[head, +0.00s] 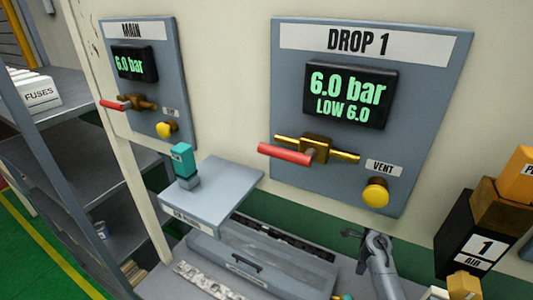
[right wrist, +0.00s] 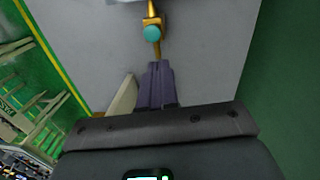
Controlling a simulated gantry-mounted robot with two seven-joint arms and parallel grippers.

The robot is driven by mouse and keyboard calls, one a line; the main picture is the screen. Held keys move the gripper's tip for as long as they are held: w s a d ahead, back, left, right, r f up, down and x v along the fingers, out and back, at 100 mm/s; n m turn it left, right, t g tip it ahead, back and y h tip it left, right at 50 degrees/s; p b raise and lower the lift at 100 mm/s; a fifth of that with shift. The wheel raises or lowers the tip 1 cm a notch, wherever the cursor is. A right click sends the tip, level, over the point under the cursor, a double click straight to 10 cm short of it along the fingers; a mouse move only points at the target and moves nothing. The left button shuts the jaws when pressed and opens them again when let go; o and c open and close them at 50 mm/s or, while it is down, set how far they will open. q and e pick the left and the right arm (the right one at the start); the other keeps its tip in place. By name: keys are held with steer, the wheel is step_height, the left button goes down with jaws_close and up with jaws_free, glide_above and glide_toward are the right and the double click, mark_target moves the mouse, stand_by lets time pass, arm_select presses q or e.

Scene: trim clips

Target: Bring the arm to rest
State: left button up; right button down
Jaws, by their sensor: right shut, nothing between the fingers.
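My right gripper (head: 354,235) is at the bottom centre-right of the head view, below the DROP 1 panel (head: 430,60) and left of the yellow vent button (head: 376,193). It appears clear of the panel. In the right wrist view its dark fingers (right wrist: 155,84) are together with nothing between them. A brass fitting with a teal end (right wrist: 152,32) shows beyond the fingertips; I cannot tell how far off it is. My left gripper is in neither view.
The panel reads 6.0 bar and has a red-handled valve (head: 285,154). A grey drawer box (head: 250,272) and a black AIR box (head: 465,240) flank the arm.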

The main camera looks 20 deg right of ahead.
steer(key=s+a+r+n+t+p, duration=0.1)
steer(key=s+a+r+n+t, duration=0.1)
steer(key=s+a+n, duration=0.9)
steer(key=s+a+r+n+t+h+p, duration=0.1)
steer(key=s+a+r+n, duration=0.4)
steer(key=s+a+n, duration=0.6)
steer(key=a+n+t, duration=0.1)
steer(key=a+n, duration=0.6)
steer(key=shift+s+n, duration=0.3)
steer(key=shift+s, duration=0.05)
stand_by(0.6)
